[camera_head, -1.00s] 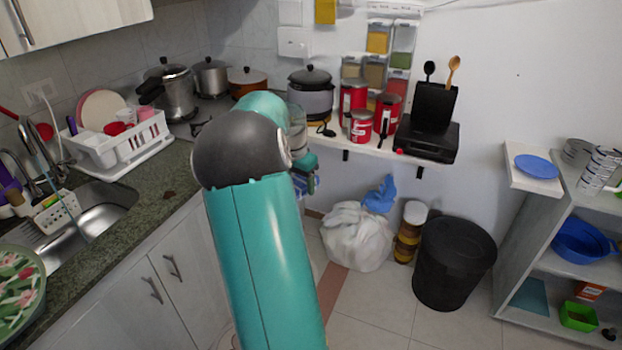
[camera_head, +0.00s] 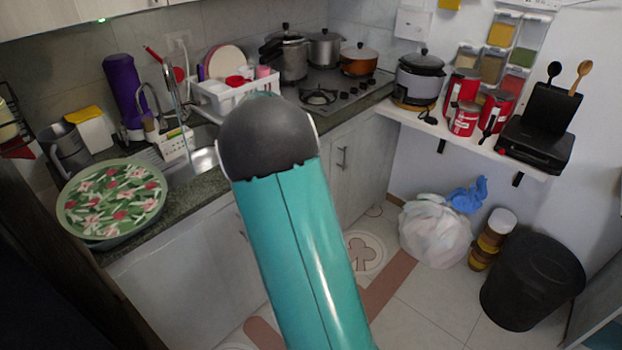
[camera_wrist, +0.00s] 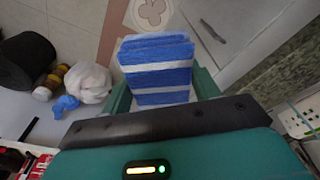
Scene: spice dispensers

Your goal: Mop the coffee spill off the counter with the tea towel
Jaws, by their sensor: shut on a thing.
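The tea towel (camera_wrist: 157,70) is blue with white stripes and looks folded into a thick pad. It sits between the fingers of my gripper (camera_wrist: 162,92), which is shut on it in the wrist view, over the floor beside the cabinet fronts. In the head view my arm hides the gripper and the towel. The green speckled counter (camera_head: 207,187) runs along the left wall, and part of it shows at the right of the wrist view (camera_wrist: 278,78). I see no coffee spill now; my arm covers the stretch of counter in front of the dish rack.
A floral tray (camera_head: 112,198) lies on the counter left of the sink (camera_head: 203,160). A white dish rack (camera_head: 238,98) stands behind my arm, with the stove (camera_head: 335,95) beyond. A white bag (camera_head: 436,232) and black bin (camera_head: 532,285) stand on the floor. The middle floor is clear.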

